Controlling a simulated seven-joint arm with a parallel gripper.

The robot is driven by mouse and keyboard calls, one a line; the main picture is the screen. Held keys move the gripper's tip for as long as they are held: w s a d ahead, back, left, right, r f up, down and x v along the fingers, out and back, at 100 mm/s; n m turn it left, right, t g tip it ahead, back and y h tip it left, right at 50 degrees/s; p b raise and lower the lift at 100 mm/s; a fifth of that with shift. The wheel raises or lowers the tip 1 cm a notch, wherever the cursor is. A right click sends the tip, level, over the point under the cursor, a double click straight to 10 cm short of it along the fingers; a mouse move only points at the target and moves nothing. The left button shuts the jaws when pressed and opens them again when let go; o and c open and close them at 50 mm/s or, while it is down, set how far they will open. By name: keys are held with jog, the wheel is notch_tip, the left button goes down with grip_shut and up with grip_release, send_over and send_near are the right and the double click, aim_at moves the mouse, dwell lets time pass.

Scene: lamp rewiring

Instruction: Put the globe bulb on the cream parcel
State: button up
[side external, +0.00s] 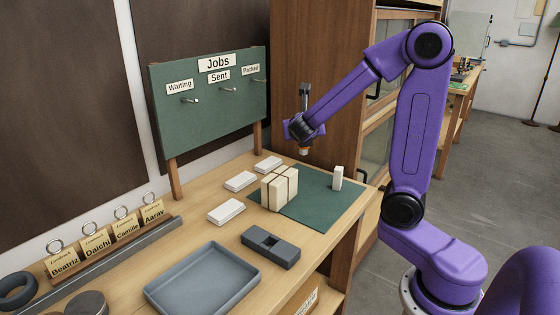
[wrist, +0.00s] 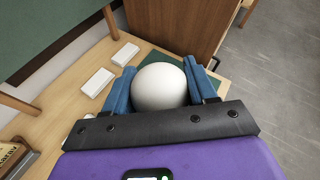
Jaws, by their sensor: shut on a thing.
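The globe bulb (wrist: 160,87), a smooth white ball, sits between the two blue fingers of my gripper (wrist: 160,88) in the wrist view. My gripper (side external: 304,146) is shut on it. In the side view the bulb is mostly hidden, with only a small pale and orange tip showing below the gripper. A cream block with dark dividing lines (side external: 279,188), which looks like the cream parcel, stands on the green mat (side external: 312,208). The gripper is raised above the table, over the back part of the mat. The bulb hides the block in the wrist view.
A narrow cream block (side external: 338,178) stands upright at the mat's right. Several flat white boxes (side external: 240,181) lie left of the mat. A dark slotted block (side external: 270,247) and an empty grey tray (side external: 202,278) are in front. The Jobs board (side external: 208,100) stands behind.

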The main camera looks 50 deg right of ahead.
jog(key=shift+w+d+f, duration=0.7)
jog(key=shift+w+f, duration=1.15)
jog(key=shift+f, duration=0.2)
jog(key=shift+w+d+f, duration=0.65)
jog(key=shift+w+f, duration=1.25)
jog(key=shift+f, duration=0.1)
jog(key=shift+w+d+f, duration=0.7)
jog(key=shift+w+f, duration=1.15)
jog(key=shift+f, duration=0.2)
jog(key=shift+f, duration=0.15)
jog(key=o, duration=1)
jog(key=shift+o, duration=0.2)
